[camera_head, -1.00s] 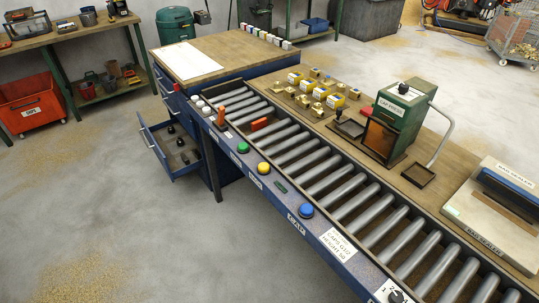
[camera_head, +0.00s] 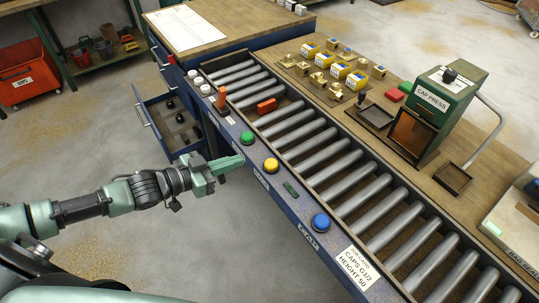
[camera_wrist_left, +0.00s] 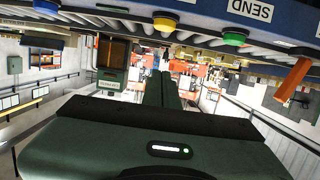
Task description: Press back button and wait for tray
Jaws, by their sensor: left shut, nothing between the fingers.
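My left gripper (camera_head: 236,163) is shut and empty, its fingertips at the near edge of the conveyor rail, between the green button (camera_head: 247,138) and the yellow button (camera_head: 271,165). I see no clear contact with either. A blue button (camera_head: 321,222) sits farther down the rail. The head view does not show clearly which button is labelled back. The left wrist view shows the shut fingers (camera_wrist_left: 163,92), the green button (camera_wrist_left: 235,38), the yellow button (camera_wrist_left: 165,22) and a SEND label. No tray shows on the visible rollers (camera_head: 335,180). My right gripper is out of view.
An orange stop (camera_head: 266,106) lies across the rollers, and an orange lever (camera_head: 221,98) stands on the rail. The green cap press (camera_head: 440,105) and a board of brass parts (camera_head: 321,92) are beyond the conveyor. An open drawer (camera_head: 178,130) juts out left of the rail.

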